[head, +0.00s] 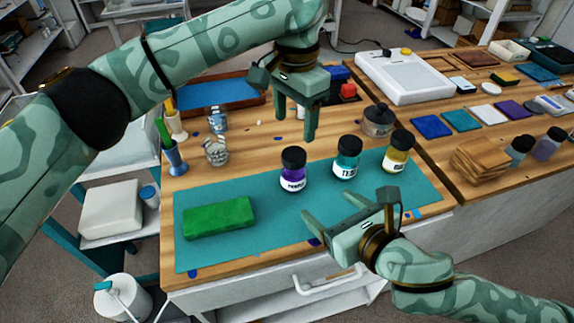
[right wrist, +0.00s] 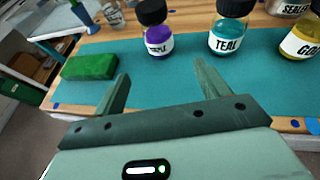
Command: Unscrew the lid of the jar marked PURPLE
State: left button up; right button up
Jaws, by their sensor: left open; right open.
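The jar marked PURPLE (head: 293,172) stands upright on the teal mat (head: 245,253) with its black lid (head: 294,154) on. It also shows in the right wrist view (right wrist: 158,42), beyond and between my right fingers. My left gripper (head: 295,122) is open and empty, pointing down above and slightly behind the jar. My right gripper (head: 327,213) is open and empty, low over the mat's front edge, in front of the jar and apart from it. The teal jar (head: 346,160) and the yellow jar (head: 397,155), both with black lids, stand to its right.
A green block (head: 219,218) lies on the mat at left. A dark-lidded container (head: 378,122) stands behind the jars. Clear cups (head: 216,150) and a tool holder (head: 174,158) are at the left. The mat between the green block and the purple jar is clear.

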aim_at(299, 182)
pick_arm(q)
jog(key=shift+s, duration=0.1)
pick_arm(e)
jog(key=x, duration=1.5)
jog(key=shift+w, duration=0.15)
